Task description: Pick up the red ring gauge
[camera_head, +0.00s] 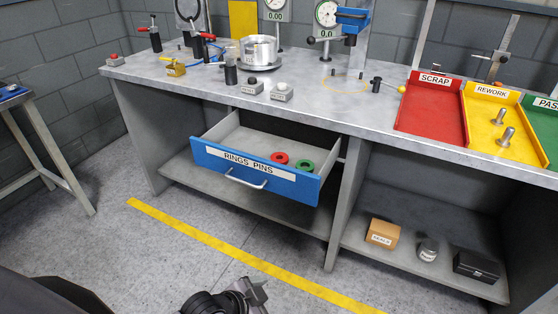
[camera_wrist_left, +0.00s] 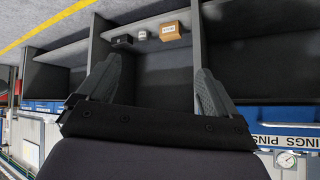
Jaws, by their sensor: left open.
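The red ring gauge (camera_head: 280,158) lies in the open drawer (camera_head: 240,176), near its blue front labelled RINGS PINS. A green ring (camera_head: 304,166) lies just right of it. My left gripper (camera_head: 250,291) is low at the bottom of the head view, in front of the bench and well apart from the drawer. In the left wrist view its two fingers (camera_wrist_left: 156,78) are spread with nothing between them. That view shows part of the drawer front (camera_wrist_left: 285,140) at the right edge, but not the ring. My right gripper is not in view.
The bench top (camera_head: 330,95) overhangs the drawer and carries gauges and red, yellow and green trays. A lower shelf (camera_head: 375,255) holds a cardboard box (camera_head: 383,233), a metal cylinder (camera_head: 428,250) and a black case (camera_head: 477,267). The floor before the drawer is clear, with a yellow line (camera_head: 225,247).

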